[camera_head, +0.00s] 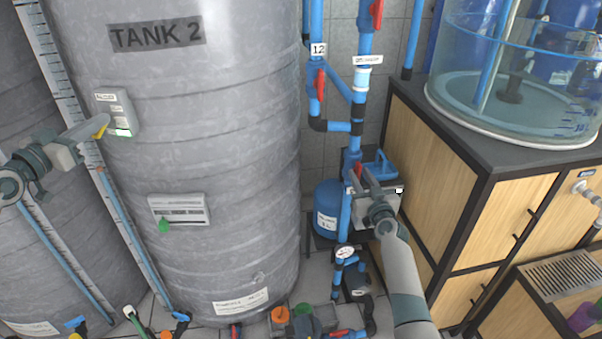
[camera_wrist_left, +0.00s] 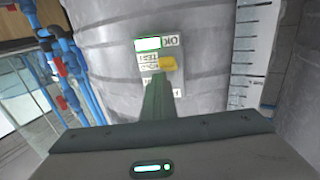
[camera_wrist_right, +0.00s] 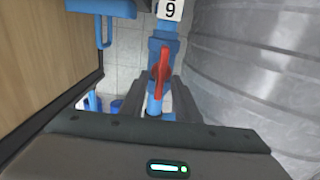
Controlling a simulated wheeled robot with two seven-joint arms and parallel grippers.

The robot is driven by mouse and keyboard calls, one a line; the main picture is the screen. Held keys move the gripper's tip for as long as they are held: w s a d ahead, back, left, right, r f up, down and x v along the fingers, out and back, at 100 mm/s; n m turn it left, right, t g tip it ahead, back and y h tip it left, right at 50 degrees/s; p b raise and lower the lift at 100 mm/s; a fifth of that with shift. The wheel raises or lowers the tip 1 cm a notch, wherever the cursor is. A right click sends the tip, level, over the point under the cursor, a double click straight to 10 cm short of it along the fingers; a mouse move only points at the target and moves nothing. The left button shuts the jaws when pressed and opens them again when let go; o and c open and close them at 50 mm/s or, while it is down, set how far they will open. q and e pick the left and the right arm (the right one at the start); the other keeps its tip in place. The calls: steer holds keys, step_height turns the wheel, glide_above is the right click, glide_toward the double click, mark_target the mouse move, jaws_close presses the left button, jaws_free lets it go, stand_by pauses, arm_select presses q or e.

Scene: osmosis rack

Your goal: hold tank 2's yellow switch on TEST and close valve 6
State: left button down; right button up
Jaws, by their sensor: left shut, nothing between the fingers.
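Tank 2 (camera_head: 215,110) carries a small grey switch box (camera_head: 115,105) with a yellow switch (camera_head: 102,130). My left gripper (camera_head: 88,128) is shut and empty, its tips at the yellow switch. In the left wrist view the switch (camera_wrist_left: 167,63) lies just beyond the fingertips (camera_wrist_left: 158,80), beside an upside-down TEST label; contact is unclear. A red valve handle (camera_wrist_right: 162,62) on a blue pipe lies along the pipe. Its tag (camera_wrist_right: 170,9) reads 9 in this upside-down view, so 6 upright. My right gripper (camera_wrist_right: 157,90) is open, fingers on either side of the pipe near the handle.
A blue filter vessel (camera_head: 327,208) stands behind the pipe. Wooden cabinets (camera_head: 430,165) with a clear tank (camera_head: 510,90) on top are at the right. Another tagged pipe (camera_head: 317,70) with a red handle rises beside tank 2. Pipes and valves crowd the floor in front.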

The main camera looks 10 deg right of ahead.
arm_select(q)
steer(key=shift+f, duration=0.4)
arm_select(e)
jaws_close()
